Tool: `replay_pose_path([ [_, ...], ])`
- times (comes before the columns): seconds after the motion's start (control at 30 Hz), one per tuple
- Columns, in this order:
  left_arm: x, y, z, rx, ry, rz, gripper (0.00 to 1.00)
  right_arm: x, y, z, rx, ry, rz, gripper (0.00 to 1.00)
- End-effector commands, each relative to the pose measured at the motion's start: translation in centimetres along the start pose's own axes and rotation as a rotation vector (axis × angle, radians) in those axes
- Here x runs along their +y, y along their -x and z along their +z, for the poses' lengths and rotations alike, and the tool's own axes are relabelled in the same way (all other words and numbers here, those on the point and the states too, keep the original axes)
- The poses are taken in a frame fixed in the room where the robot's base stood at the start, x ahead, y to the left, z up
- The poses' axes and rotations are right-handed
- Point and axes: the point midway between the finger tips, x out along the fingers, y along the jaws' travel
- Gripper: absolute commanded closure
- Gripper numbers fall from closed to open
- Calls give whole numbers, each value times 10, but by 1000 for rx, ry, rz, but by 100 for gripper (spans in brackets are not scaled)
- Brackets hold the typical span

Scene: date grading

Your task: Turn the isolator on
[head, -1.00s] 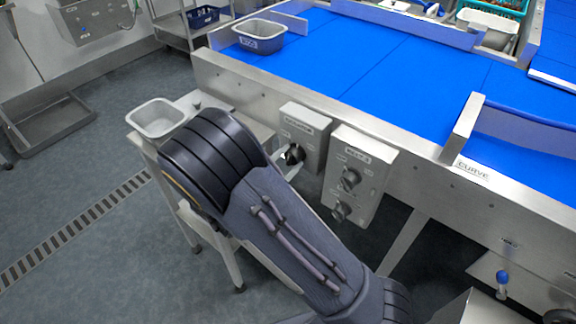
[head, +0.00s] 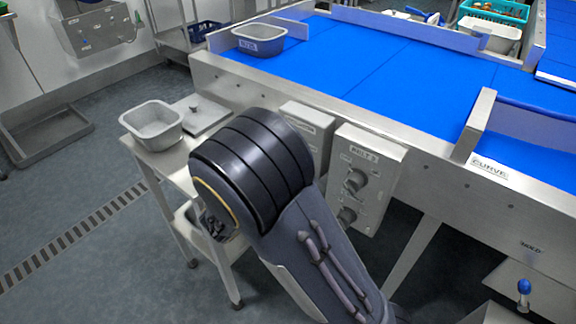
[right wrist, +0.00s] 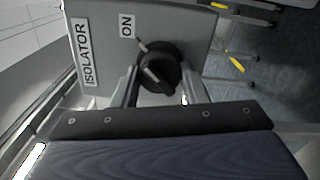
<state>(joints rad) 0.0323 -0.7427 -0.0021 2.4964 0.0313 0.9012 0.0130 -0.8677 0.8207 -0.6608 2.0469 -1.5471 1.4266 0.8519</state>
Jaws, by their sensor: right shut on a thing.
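The isolator box (head: 306,120) hangs on the conveyor's side in the head view, mostly hidden behind my right arm. In the right wrist view its grey face (right wrist: 190,28) carries an ISOLATOR label (right wrist: 87,52) and an ON label (right wrist: 126,25). The black rotary knob (right wrist: 160,66) sits between the fingers of my right gripper (right wrist: 158,88), which is shut on it. A pale line marks the knob; I cannot tell for certain whether it points at ON. My left gripper is not in view.
A second control box (head: 368,160) with two knobs hangs just right of the isolator box. A small side table with a grey tub (head: 152,124) stands at left. The blue belt (head: 400,70) lies above, behind the steel rail.

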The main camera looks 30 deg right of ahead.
Motion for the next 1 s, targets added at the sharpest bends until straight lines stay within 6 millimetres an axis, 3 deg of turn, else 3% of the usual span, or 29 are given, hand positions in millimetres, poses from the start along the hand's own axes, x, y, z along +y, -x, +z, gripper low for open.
replay_pose_path([
  [0.5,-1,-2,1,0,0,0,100,-1,1,0,1,-20,-4,84],
  [0.53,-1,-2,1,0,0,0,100,-1,1,0,1,-20,-4,60],
  [0.7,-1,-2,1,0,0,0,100,-1,0,0,1,-19,-2,39],
  [1.0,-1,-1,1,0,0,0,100,0,2,0,1,-19,-1,39],
])
